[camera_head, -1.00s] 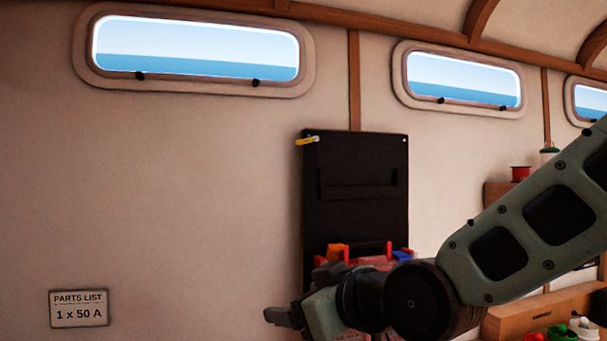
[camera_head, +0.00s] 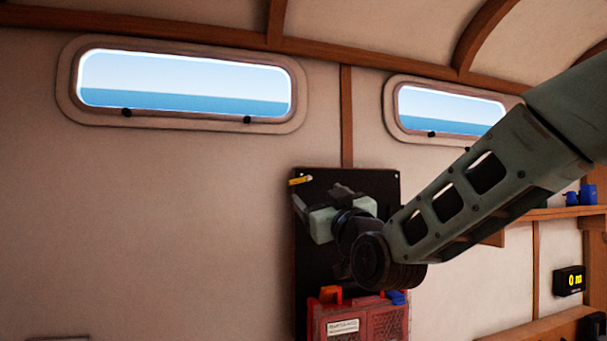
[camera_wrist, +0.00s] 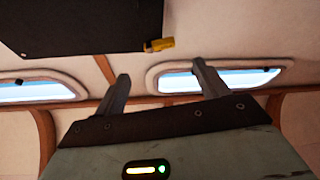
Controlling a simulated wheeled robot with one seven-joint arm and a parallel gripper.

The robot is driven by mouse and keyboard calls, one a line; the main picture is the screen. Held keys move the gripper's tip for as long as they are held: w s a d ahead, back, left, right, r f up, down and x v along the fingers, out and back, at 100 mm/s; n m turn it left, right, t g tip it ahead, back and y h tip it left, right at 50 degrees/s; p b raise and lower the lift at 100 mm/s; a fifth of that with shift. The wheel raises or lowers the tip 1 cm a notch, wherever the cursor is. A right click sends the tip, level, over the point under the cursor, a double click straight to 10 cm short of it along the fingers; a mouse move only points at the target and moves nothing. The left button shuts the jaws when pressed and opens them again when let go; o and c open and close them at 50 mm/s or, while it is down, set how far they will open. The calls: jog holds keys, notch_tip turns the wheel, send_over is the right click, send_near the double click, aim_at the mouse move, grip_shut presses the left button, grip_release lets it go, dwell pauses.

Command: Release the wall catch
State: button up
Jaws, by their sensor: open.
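The wall catch (camera_head: 300,180) is a small yellow piece at the upper left corner of a black panel (camera_head: 310,255) on the wall. In the wrist view the yellow catch (camera_wrist: 159,45) shows at the panel's corner, beyond and between my two fingers. My gripper (camera_head: 315,197) is in front of the panel's upper part, just below and right of the catch in the head view. Its fingers are apart with nothing between them, as the wrist view of the gripper (camera_wrist: 160,76) shows. I cannot tell the exact depth gap to the catch.
A red case (camera_head: 365,320) with a white label sits at the panel's lower part. A window (camera_head: 185,85) is above left, another (camera_head: 450,110) above right. Bare wall (camera_head: 150,220) lies left of the panel. A shelf and a small display (camera_head: 570,280) are at the right.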

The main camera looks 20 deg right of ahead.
aim_at(301, 181)
jog(key=p+x, duration=0.3)
jog(key=x, duration=0.6)
jog(key=c, duration=1)
jog(key=shift+f, duration=0.1)
